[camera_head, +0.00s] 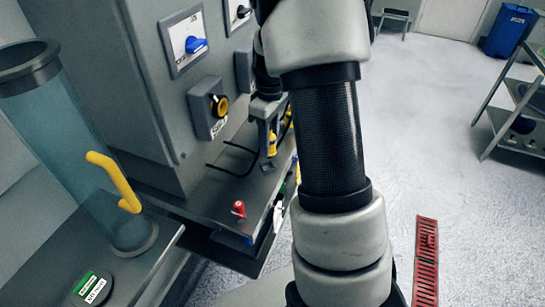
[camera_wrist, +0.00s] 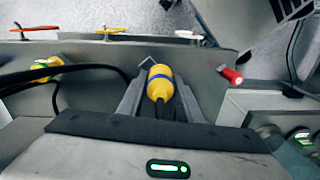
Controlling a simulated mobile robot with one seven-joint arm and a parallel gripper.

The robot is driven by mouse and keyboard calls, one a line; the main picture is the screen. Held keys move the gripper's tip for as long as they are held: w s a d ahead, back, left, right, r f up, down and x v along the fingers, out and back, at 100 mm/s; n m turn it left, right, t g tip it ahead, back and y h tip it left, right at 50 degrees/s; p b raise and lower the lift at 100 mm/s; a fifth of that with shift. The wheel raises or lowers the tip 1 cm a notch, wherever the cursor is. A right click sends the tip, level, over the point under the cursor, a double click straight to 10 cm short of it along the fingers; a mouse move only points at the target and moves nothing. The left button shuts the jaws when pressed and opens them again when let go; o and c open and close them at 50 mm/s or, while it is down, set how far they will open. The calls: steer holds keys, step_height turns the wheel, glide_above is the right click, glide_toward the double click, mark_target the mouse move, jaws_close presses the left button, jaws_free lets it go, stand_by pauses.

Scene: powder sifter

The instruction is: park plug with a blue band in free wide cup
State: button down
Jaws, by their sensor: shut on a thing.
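A yellow plug with a blue band (camera_wrist: 159,83) sits between the grey fingers of my gripper (camera_wrist: 160,98) in the wrist view. A black cable runs from the plug's near end. In the head view my gripper (camera_head: 267,115) hangs over the shelf beside the grey cabinet, with the yellow plug (camera_head: 271,146) at its tip. My gripper is shut on this plug. I cannot make out a free wide cup clearly in either view; my arm hides part of the shelf in the head view.
Another yellow plug (camera_wrist: 45,69) with a black cable lies left of my gripper. A small red object (camera_wrist: 232,76) is to the right; it also shows on the shelf in the head view (camera_head: 239,208). Colored tags (camera_wrist: 112,30) line the shelf edge. A clear cylinder (camera_head: 92,150) stands at left.

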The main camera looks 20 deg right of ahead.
steer(key=shift+n, duration=0.4)
steer(key=shift+w+d+f+b, duration=0.1)
steer(key=shift+w+f+b, duration=0.25)
steer(key=shift+f+b, duration=0.6)
steer(key=shift+w+d+f+b, duration=0.1)
steer(key=shift+w+f+b, duration=0.3)
steer(key=shift+f+b, duration=0.55)
steer(key=shift+w+f+b, duration=0.35)
steer(key=shift+f+b, duration=0.25)
steer(key=shift+f, duration=0.65)
steer(key=shift+f+b, duration=0.4)
steer(key=shift+f, duration=0.4)
steer(key=c, duration=1.2)
jaws_free()
